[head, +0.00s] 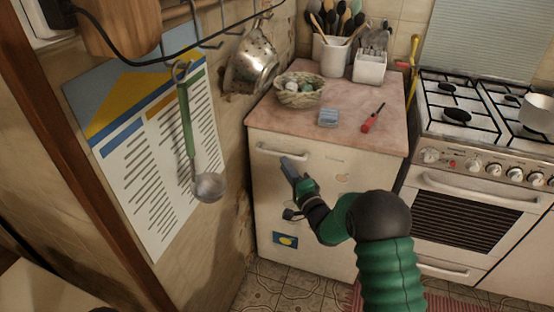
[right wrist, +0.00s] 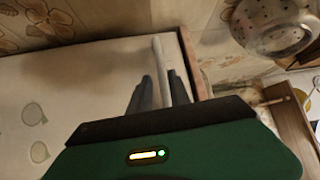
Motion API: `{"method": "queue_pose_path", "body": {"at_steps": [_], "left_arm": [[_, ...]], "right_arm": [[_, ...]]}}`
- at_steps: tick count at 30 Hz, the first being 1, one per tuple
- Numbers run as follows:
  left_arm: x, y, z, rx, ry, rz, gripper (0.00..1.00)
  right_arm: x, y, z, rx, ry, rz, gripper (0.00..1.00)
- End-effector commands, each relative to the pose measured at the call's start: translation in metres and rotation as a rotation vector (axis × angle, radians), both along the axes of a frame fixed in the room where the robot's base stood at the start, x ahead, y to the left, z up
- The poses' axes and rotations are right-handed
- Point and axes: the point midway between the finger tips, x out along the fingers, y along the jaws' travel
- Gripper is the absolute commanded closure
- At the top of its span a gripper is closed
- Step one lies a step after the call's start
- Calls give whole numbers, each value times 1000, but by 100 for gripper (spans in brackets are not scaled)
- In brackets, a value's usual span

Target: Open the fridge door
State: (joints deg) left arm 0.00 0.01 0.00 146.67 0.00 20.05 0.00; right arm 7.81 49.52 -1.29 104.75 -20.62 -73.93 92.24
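The fridge (head: 310,205) is a low cream cabinet with a pinkish top, and its door is closed. Its pale bar handle (head: 282,153) runs across the upper left of the door front. My right gripper (head: 287,164) is at the handle's right part. In the right wrist view, the dark fingers (right wrist: 160,88) stand apart on either side of the handle (right wrist: 159,60). A small gap seems to show beside the bar; firm contact cannot be made out. My left gripper is not in view.
A stove (head: 470,190) stands at the right. A wall with a ladle (head: 208,185) and colander (head: 252,65) is close on the left.

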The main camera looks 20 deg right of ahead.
Motion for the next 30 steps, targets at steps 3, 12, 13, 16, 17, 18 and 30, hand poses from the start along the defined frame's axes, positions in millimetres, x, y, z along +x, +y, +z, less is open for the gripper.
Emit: {"method": "queue_pose_path", "body": {"at_steps": [3, 12, 13, 16, 17, 18, 30], "left_arm": [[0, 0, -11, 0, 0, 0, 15], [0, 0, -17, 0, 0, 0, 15], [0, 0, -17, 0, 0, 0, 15], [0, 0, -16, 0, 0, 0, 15], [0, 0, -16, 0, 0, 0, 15], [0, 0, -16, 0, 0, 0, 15], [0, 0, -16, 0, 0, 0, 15]], "right_arm": [[28, 7, 1, -1, -3, 3, 77], [60, 12, 8, -1, 0, 0, 77], [60, 12, 8, -1, 0, 0, 77], [60, 12, 8, -1, 1, 0, 77], [60, 12, 8, -1, 1, 0, 77], [60, 12, 8, -1, 1, 0, 77], [60, 12, 7, -2, 3, -1, 100]]}}
